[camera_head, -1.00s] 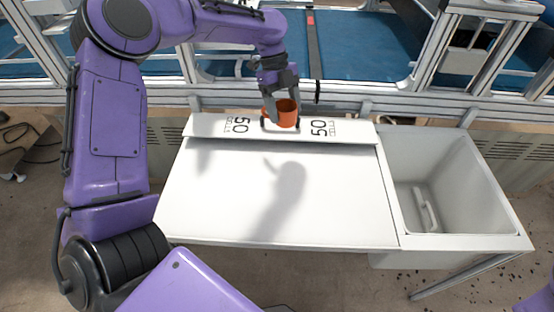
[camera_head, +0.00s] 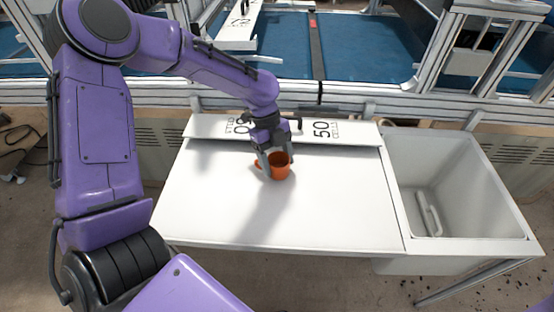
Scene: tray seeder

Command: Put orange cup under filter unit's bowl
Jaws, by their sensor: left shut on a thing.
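The orange cup (camera_head: 281,172) is upright over the middle-back of the white table, its open top facing up. My left gripper (camera_head: 276,168) is shut on the orange cup, with its fingers on the cup's sides. I cannot tell whether the cup's base touches the table or hangs just above it. A filter unit with a bowl cannot be made out in this view. My right gripper is not in view.
The white table (camera_head: 215,215) is clear in front of the cup. A raised white shelf marked 50 (camera_head: 355,132) runs along its back edge. A grey bin (camera_head: 470,170) with a handled object inside is at the right. A framed blue conveyor (camera_head: 360,50) lies behind.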

